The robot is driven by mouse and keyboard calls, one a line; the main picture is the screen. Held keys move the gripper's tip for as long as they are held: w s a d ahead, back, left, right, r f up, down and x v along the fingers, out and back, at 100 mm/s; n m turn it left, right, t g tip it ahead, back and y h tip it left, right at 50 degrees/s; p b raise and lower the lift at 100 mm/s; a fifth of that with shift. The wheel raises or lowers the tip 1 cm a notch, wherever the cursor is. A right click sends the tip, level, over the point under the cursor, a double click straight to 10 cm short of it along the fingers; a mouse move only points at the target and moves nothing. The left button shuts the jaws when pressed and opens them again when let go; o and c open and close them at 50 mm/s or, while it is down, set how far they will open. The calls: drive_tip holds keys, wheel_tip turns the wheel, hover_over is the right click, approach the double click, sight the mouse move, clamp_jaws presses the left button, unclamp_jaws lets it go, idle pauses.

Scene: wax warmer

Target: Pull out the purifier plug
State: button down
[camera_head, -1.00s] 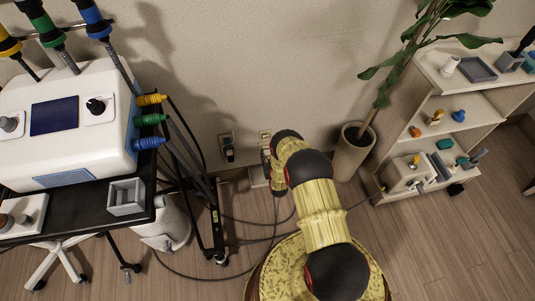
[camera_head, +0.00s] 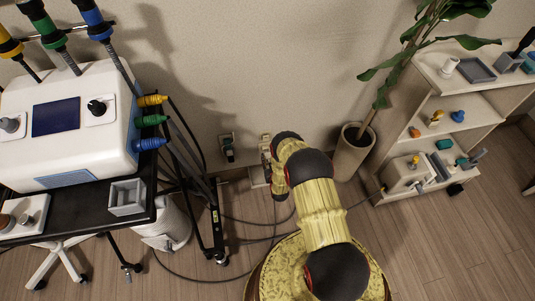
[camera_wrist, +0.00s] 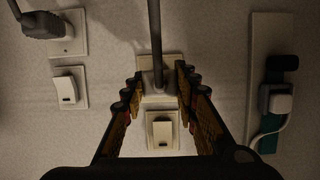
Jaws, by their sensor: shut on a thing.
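In the wrist view, a pale plug (camera_wrist: 157,88) with a thick grey cord sits at the middle wall outlet (camera_wrist: 172,61). My gripper (camera_wrist: 160,82) is shut on this plug, with one finger on each side of it. The cord runs up from the plug across the view. I cannot tell whether the plug is fully seated or slightly out. A pale rocker switch (camera_wrist: 162,130) shows just below, between my fingers. In the head view, my arm hides most of the plug and the jaws, close to the wall.
A dark plug (camera_wrist: 42,24) is in another outlet at the left, with a switch (camera_wrist: 67,89) below it. In the head view, a potted plant (camera_head: 352,152) stands right of my arm and cables cross the floor.

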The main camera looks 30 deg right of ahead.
drive_tip(key=shift+s+a, duration=0.1)
drive_tip(key=shift+s, duration=0.15)
drive_tip(key=s+a+p, duration=0.1)
drive_tip(key=s, duration=0.5)
drive_tip(key=shift+a, duration=0.35)
